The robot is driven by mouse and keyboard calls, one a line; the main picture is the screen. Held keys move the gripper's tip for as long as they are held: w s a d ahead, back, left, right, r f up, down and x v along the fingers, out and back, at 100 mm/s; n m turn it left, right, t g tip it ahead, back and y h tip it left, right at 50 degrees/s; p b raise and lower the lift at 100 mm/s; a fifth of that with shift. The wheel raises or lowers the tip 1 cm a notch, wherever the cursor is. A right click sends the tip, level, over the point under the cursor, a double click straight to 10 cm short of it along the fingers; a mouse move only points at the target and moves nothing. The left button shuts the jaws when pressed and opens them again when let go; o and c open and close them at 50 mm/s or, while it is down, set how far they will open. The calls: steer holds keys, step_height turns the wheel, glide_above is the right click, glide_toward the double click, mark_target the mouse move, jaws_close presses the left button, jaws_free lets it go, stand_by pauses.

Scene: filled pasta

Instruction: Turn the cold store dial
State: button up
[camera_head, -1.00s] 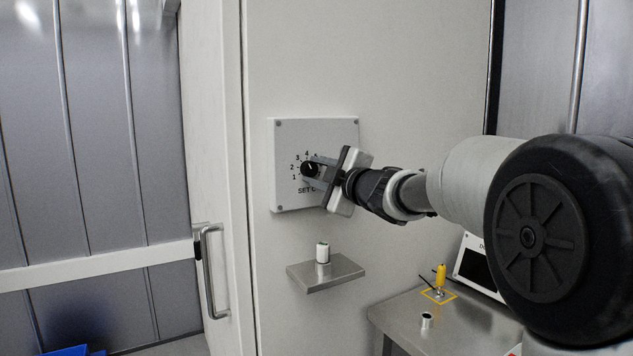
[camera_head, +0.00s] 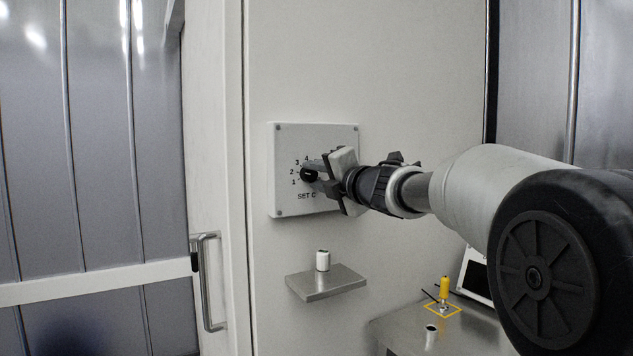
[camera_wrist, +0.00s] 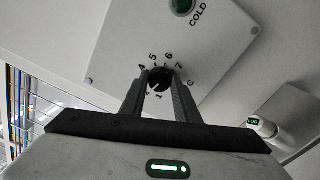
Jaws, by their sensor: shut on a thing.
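The black round dial (camera_head: 308,175) sits on a pale square panel (camera_head: 283,205) on the white wall. Numbers ring it and "SET" is printed below. In the wrist view the dial (camera_wrist: 159,80) is between the two dark fingers of my gripper (camera_wrist: 160,92), and my gripper is shut on it. In the wrist view a short pale mark on the dial points down-left, near the low numbers. In the head view my gripper (camera_head: 313,172) reaches in from the right and covers the panel's right-hand numbers.
A small metal shelf (camera_head: 325,284) below the panel bears a white cylinder (camera_head: 323,260). A metal bench (camera_head: 400,330) at lower right has a yellow-topped switch (camera_head: 444,288) and a small cylinder (camera_head: 431,336). A door handle (camera_head: 206,280) is at left.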

steer(key=shift+n, duration=0.5)
steer(key=o, duration=1)
steer(key=shift+o, duration=0.2)
steer(key=shift+s, duration=0.1)
steer(key=v, duration=1.7)
steer(key=shift+d, duration=0.2)
steer(key=shift+s, duration=0.1)
